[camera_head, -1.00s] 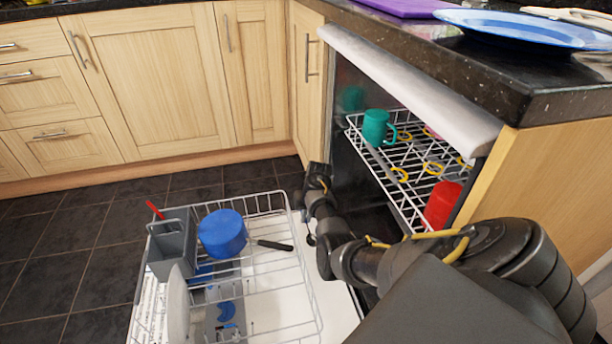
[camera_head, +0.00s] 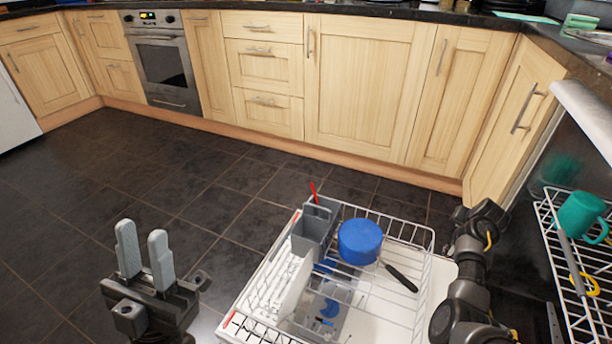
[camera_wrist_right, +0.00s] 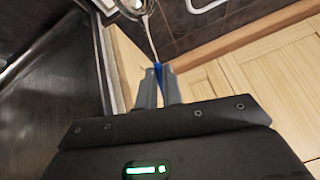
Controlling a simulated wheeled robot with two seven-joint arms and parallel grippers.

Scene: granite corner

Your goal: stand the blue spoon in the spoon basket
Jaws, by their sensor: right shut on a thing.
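The spoon basket (camera_head: 309,234) is a grey bin in the back left corner of the pulled-out lower dishwasher rack, and a red handle stands up out of it. My right gripper (camera_wrist_right: 158,88) is shut on the blue spoon (camera_wrist_right: 158,72) in the right wrist view. A thin pale stem runs up from its blue part towards a shiny rounded end. In the head view my right arm is to the right of the lower rack; the spoon cannot be made out there. My left gripper (camera_head: 144,252) is open and empty, left of the rack, its two grey fingers upright and apart.
A blue pot (camera_head: 360,240) with a black handle (camera_head: 400,278) sits in the lower rack (camera_head: 395,318), right of the basket. A teal mug (camera_head: 580,215) is in the upper rack (camera_head: 575,310). Wooden cabinets line the back. The dark floor at left is clear.

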